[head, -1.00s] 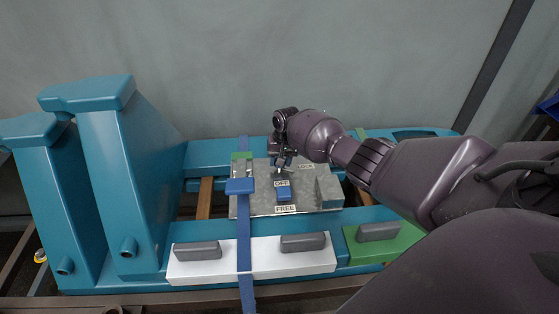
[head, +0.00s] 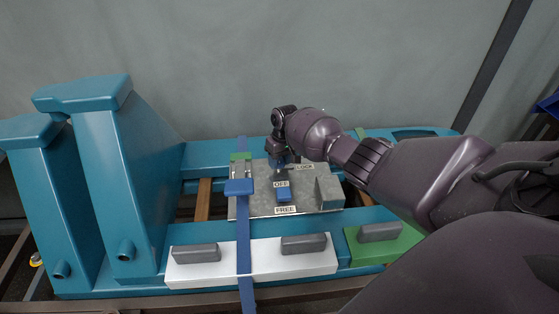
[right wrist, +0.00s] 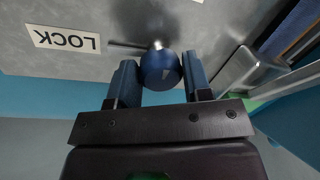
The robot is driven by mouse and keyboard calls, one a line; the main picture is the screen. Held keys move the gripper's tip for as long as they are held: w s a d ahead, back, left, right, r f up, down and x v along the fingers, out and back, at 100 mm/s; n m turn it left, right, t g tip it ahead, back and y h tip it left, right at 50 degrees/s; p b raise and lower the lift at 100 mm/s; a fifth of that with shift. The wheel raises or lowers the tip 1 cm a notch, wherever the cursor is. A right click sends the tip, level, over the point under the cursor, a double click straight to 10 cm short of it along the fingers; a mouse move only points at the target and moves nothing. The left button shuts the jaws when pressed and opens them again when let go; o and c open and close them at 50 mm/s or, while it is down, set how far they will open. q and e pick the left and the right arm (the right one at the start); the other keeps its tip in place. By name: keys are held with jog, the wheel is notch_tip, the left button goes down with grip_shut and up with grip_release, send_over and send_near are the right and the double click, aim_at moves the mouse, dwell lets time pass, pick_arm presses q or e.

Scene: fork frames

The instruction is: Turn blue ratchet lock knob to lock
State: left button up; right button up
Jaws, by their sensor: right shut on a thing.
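The blue ratchet lock knob (right wrist: 160,68) is a round blue ball on a short metal stem, which stands at a slot in a grey metal plate (head: 258,203). My right gripper (right wrist: 160,82) has one blue finger on each side of the knob and is shut on it. In the head view my right gripper (head: 279,163) is over the upper part of the plate and hides the knob. The LOCK label (head: 303,167) is right beside the gripper; it also shows upside down in the right wrist view (right wrist: 63,39). My left gripper is not in view.
A blue slider block (head: 284,195) sits between the OFF label (head: 282,184) and the FREE label (head: 285,210). A blue strap (head: 244,250) crosses the plate's left side. Tall teal posts (head: 110,170) stand at left. Grey handles (head: 195,252) lie in front.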

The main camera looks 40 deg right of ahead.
aim_at(281, 159)
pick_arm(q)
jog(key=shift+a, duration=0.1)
pick_arm(e)
jog(key=o, duration=0.9)
jog(key=shift+r, duration=0.45)
jog(key=r, duration=0.1)
jog(key=r+p, duration=0.1)
jog(key=r, duration=0.2)
jog(key=shift+w+d+r+p, duration=0.1)
jog(key=shift+d+r+p, duration=0.15)
jog(key=shift+p, duration=0.15)
jog(key=r, duration=0.2)
jog(key=r+p, duration=0.1)
jog(key=r, duration=0.1)
jog(key=shift+d, duration=0.3)
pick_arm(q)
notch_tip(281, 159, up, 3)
pick_arm(e)
jog(key=shift+d+r, duration=0.1)
jog(key=shift+r, duration=0.55)
